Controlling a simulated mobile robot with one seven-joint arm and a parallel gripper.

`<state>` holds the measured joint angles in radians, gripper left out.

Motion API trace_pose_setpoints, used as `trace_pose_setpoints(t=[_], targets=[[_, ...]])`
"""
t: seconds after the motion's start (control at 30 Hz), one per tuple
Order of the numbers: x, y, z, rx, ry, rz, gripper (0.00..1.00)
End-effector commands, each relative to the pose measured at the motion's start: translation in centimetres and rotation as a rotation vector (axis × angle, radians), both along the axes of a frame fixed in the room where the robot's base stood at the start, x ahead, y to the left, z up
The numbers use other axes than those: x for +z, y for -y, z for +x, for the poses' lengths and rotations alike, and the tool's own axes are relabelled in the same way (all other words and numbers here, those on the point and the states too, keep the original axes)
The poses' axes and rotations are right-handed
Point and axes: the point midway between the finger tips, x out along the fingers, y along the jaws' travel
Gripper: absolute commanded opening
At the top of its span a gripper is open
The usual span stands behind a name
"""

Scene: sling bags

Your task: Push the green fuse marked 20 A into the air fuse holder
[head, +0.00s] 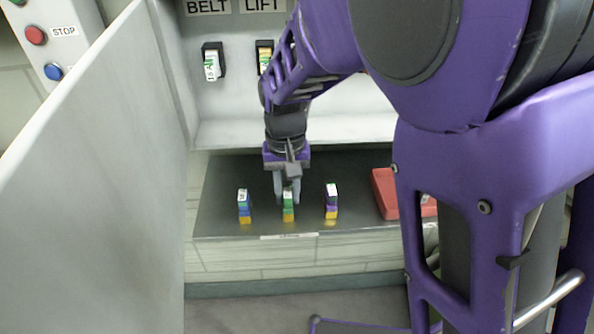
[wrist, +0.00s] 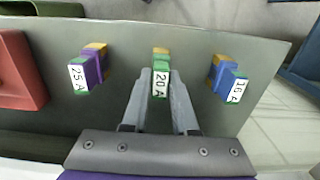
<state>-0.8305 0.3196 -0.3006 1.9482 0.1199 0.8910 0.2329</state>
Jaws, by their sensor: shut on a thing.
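The green fuse marked 20 A (head: 288,214) stands upright on the dark shelf, in the middle of a row of three. It also shows in the wrist view (wrist: 159,86), with its white 20 A label facing up and a yellow part at its far end. My gripper (head: 287,194) reaches down from above and is shut on this fuse, one finger on each side. Its fingers also show in the wrist view (wrist: 160,80). No holder labelled AIR is visible; my arm covers the panel right of the LIFT label.
A blue fuse marked 16 A (wrist: 226,80) and a purple fuse marked 25 A (wrist: 89,66) stand either side, close by. A red tray (head: 385,194) lies at right. BELT (head: 212,62) and LIFT (head: 264,57) holders contain fuses. A grey door (head: 100,190) stands open at left.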

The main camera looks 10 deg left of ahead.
Motion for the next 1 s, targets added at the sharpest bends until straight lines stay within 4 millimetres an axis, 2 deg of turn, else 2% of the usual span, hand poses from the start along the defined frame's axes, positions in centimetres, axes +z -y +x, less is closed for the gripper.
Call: trace_pose_setpoints(t=[0.27, 1.0], targets=[[0.4, 0.0, 0.0, 0.000, 0.001, 0.000, 0.00], [4.8, 0.0, 0.0, 0.000, 0.001, 0.000, 0.00]])
